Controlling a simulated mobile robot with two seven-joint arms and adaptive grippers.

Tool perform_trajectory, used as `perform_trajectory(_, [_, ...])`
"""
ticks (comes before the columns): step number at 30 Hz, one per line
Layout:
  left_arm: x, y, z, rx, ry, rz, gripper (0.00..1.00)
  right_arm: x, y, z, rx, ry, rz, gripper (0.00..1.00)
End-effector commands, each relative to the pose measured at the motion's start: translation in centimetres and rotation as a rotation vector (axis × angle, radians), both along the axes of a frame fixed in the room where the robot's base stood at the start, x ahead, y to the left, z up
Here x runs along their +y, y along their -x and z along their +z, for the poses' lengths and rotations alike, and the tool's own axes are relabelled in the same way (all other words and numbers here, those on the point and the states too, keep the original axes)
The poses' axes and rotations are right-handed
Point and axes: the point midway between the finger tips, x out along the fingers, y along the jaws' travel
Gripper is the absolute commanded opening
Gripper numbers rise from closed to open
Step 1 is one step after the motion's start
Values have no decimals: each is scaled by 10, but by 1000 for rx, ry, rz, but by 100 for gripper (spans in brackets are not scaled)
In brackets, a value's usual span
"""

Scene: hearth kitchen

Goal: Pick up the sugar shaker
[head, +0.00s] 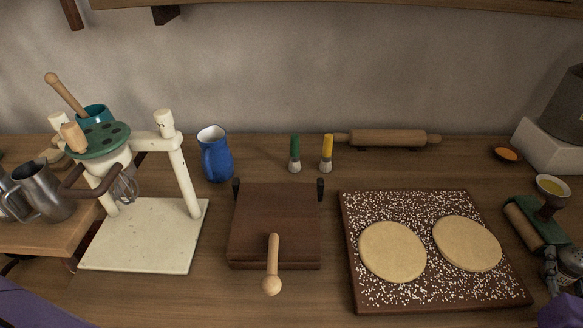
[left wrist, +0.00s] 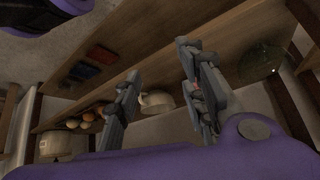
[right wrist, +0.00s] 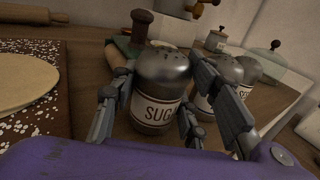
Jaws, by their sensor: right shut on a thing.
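The sugar shaker (right wrist: 155,110), with a grey metal dome top and a white label reading "SUG", stands between the fingers of my right gripper (right wrist: 160,78) in the right wrist view. The right gripper is shut on it, with a finger on each side. My left gripper (left wrist: 160,62) is open and empty in the left wrist view, away from the counter items.
More metal-topped shakers (right wrist: 222,88) stand close to the right of the sugar shaker. A green and wooden item (head: 527,222) lies behind it. A floured board (head: 430,295) with two dough rounds is to the left. A wooden press (head: 275,205) stands mid-counter.

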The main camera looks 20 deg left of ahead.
Motion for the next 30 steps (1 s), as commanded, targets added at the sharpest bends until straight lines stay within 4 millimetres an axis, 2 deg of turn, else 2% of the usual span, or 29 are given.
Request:
perform_trajectory(8, [0,-5,5,-9,0,0,38,0,-1,12,-4,3,2,12])
perform_trajectory(13, [0,-10,15,-22,1,1,38,1,3,41,-4,4,4,12])
perform_trajectory(21, [0,-14,28,-34,4,6,38,15,56,98,-1,2,4,12])
perform_trajectory(24, [1,-10,25,-26,3,7,38,21,82,105,3,1,2,12])
perform_trajectory(30, [1,-5,22,-15,3,8,38,30,118,122,2,0,1,12])
